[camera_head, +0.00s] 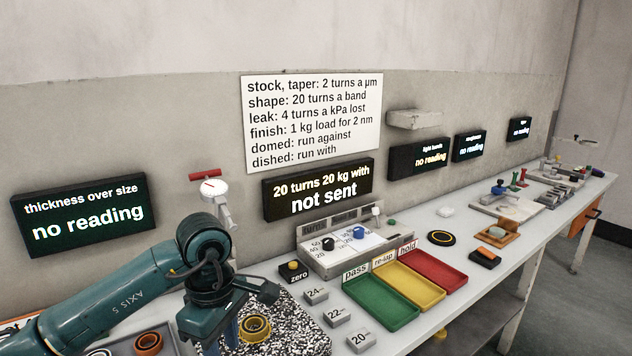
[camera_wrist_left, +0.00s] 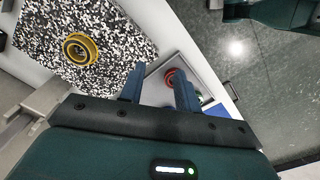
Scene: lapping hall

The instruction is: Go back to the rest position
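My left arm comes in from the left in the head view, and its gripper (camera_head: 222,338) points down over the front left of the bench. In the left wrist view the two fingers of that gripper (camera_wrist_left: 158,84) stand apart with nothing held between them. A yellow ring (camera_head: 255,328) lies on the speckled plate beside the gripper; it also shows in the left wrist view (camera_wrist_left: 80,49). An orange-red ring (camera_wrist_left: 171,77) shows beyond the fingertips, in a grey tray.
Green (camera_head: 381,301), yellow (camera_head: 409,287) and red (camera_head: 434,271) trays are empty on the bench. Small blocks marked 24, 22 and 20 (camera_head: 361,340) stand before them. A dial gauge (camera_head: 214,191) on a stand rises behind my arm. Displays line the wall.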

